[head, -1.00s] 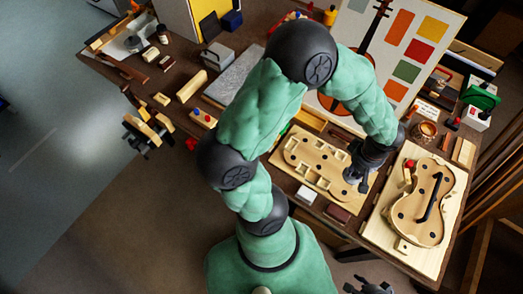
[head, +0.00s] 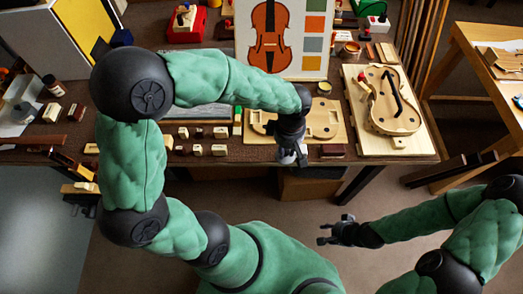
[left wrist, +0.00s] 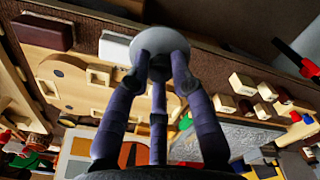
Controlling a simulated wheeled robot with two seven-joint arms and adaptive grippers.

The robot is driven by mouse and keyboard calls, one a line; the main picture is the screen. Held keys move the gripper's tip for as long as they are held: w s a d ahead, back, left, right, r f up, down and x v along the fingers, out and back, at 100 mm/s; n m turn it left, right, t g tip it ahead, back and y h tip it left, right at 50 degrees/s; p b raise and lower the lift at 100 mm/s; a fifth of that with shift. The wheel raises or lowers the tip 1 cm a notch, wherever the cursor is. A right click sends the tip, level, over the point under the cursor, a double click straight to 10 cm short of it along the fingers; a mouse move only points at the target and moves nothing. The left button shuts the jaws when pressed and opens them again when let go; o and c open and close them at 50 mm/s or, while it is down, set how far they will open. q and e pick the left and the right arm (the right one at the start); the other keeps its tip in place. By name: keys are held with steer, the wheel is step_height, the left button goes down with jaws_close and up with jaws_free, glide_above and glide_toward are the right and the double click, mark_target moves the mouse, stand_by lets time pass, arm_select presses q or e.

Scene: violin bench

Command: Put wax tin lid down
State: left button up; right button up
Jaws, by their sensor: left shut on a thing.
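My left gripper (head: 291,157) hangs over the front edge of the bench, by the pale wooden mould board. In the left wrist view its purple-grey fingers (left wrist: 158,55) are closed on a round, pale grey disc, the wax tin lid (left wrist: 150,43). The lid is hard to make out in the head view. A small round tin with a yellowish top (head: 325,87) stands behind the mould board, perhaps the wax tin. My right gripper (head: 328,233) is open and empty, off the bench over the floor.
The mould board (head: 325,122) lies behind my left gripper. A dark red block (head: 332,150) sits to its right and several small blocks (head: 197,150) to its left. A violin body on a board (head: 390,105) fills the bench's right end.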

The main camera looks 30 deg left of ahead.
arm_select(q)
steer(key=w+a+f+b, duration=0.1)
steer(key=a+f, duration=0.1)
steer(key=a, duration=0.1)
steer(key=a+f+b, duration=0.1)
steer(key=a+f, duration=0.1)
steer(key=f, duration=0.1)
steer(key=w+a+f+b, duration=0.1)
steer(key=a+f, duration=0.1)
steer(key=a, duration=0.1)
steer(key=shift+w+a+f, duration=0.3)
steer(key=shift+a, duration=0.05)
step_height(320, 180, down, 3)
steer(key=shift+a+f+b, duration=0.1)
steer(key=shift+f+b, duration=0.1)
steer(key=shift+b, duration=0.65)
steer(key=shift+f, duration=0.15)
steer(key=o, duration=0.9)
steer(key=shift+o, duration=0.2)
